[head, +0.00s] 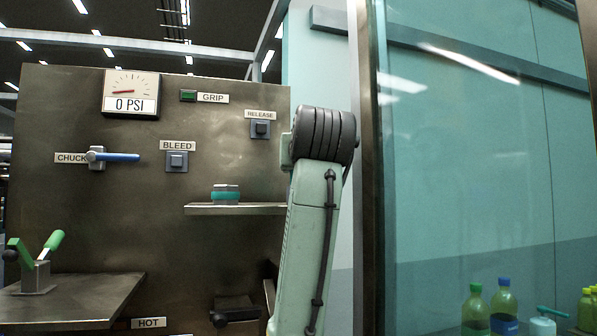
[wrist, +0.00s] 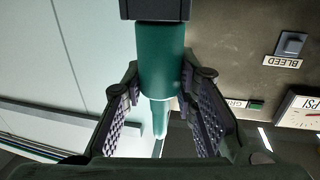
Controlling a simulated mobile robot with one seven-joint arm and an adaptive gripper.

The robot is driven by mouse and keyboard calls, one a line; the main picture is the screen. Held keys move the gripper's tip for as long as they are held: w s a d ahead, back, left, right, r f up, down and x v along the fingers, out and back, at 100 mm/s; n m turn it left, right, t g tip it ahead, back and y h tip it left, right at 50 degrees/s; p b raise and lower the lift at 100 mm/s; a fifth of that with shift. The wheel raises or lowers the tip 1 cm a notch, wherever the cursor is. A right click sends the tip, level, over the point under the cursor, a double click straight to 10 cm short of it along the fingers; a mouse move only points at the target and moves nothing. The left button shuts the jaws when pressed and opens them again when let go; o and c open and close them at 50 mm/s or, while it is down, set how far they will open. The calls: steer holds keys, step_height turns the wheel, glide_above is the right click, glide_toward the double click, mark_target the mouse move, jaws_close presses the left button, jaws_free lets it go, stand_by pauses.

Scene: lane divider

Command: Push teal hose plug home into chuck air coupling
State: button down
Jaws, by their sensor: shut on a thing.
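My gripper (wrist: 161,82) shows in the wrist view, its two ridged fingers on either side of a teal cylinder that I take for the hose plug (wrist: 160,55). The gripper is shut on it. The plug narrows to a paler, thinner end (wrist: 160,115) toward the lower part of the picture. Its wide end meets a dark block (wrist: 155,9) at the top edge; I cannot tell whether this is the coupling or how deep the plug sits. In the head view my arm hides the gripper and plug. A blue-handled valve (head: 118,157) sits by the CHUCK label.
The metal panel carries a gauge (head: 131,93) reading 0 PSI, a BLEED button (head: 176,161), a RELEASE button (head: 261,129) and a GRIP lamp (head: 188,96). A small shelf (head: 260,209) holds a teal-banded disc (head: 225,195). A glass pane (head: 470,180) stands at right.

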steer(key=shift+r, duration=0.1)
step_height(320, 180, up, 10)
steer(key=shift+f, duration=0.1)
stand_by(0.5)
steer(key=shift+f, duration=0.1)
